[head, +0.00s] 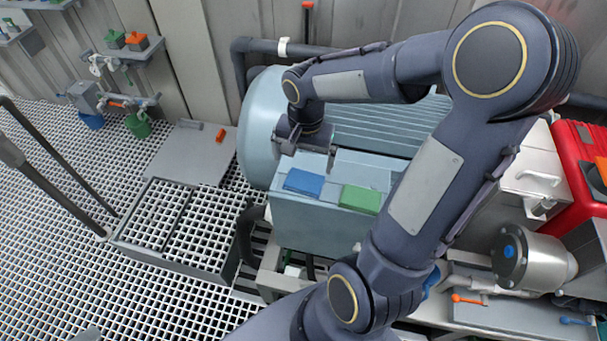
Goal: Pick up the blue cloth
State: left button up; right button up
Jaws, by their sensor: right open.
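The blue cloth (304,182) lies flat and folded on the top of a pale blue-grey box beside a large rounded machine housing. A green cloth (360,199) lies just to its right on the same box. My right gripper (309,158) is just behind and above the blue cloth, pointing down. Its jaws are apart and seem empty, and a small gap shows between it and the cloth. The whole blue cloth appears uncovered. My left gripper is not in view.
The rounded housing (260,115) stands directly left of the gripper. Pipework and a steel cylinder (535,262) stand at the right, beside a red case (575,150). Open grating floor (60,240) spreads at the left, with dark railings crossing it.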

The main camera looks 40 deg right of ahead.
aim_at(304, 180)
jog(key=shift+m, duration=0.4)
jog(key=f, duration=0.9)
jog(key=shift+w+d+p, duration=0.35)
jog(key=shift+p, duration=0.05)
jog(key=shift+r, duration=0.1)
jog(key=c, duration=0.7)
